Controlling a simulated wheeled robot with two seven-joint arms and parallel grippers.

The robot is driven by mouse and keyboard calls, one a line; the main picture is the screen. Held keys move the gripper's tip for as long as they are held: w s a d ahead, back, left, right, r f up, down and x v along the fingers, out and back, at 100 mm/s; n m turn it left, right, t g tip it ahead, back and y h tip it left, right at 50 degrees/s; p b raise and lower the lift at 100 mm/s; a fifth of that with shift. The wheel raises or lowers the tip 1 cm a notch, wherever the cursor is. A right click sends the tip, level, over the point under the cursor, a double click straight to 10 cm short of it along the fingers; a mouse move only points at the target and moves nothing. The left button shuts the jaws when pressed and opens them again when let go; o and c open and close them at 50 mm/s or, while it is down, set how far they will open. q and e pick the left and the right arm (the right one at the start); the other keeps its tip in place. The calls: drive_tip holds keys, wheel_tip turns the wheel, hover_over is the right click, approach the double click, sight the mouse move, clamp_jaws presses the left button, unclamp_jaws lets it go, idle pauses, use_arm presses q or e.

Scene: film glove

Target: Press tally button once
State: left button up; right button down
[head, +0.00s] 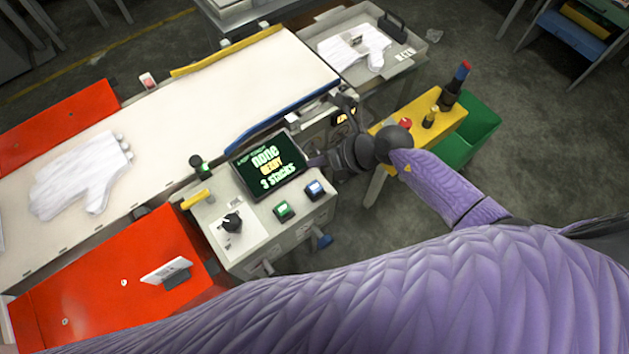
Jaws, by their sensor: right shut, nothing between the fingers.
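A light grey control box (268,238) carries a black screen (268,165) with green and yellow text that seems to read "none", "READY" and "3 STACKS". In front of the screen are a green button (284,210) and a blue button (315,189). I cannot read their labels, so I cannot tell which one is the tally button. My right gripper (311,160) is shut and empty, beside the screen's right edge and behind the blue button in the picture. It looks apart from both buttons. My left gripper is not in view.
A black knob (232,222) and a yellow handle (196,199) sit on the box's left side. A white glove (82,177) lies on the pale belt (190,110). Stacked gloves (354,48) lie in a grey tray at the back. A yellow stand (440,125) with bottles is at the right.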

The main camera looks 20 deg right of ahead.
sight(318, 188)
drive_tip(key=shift+f, duration=0.15)
wheel_tip(318, 188, down, 8)
drive_tip(key=b, duration=0.8)
drive_tip(key=shift+f, duration=0.3)
idle(1.3)
drive_tip(key=shift+f+b, duration=0.4)
drive_tip(key=shift+b, duration=0.05)
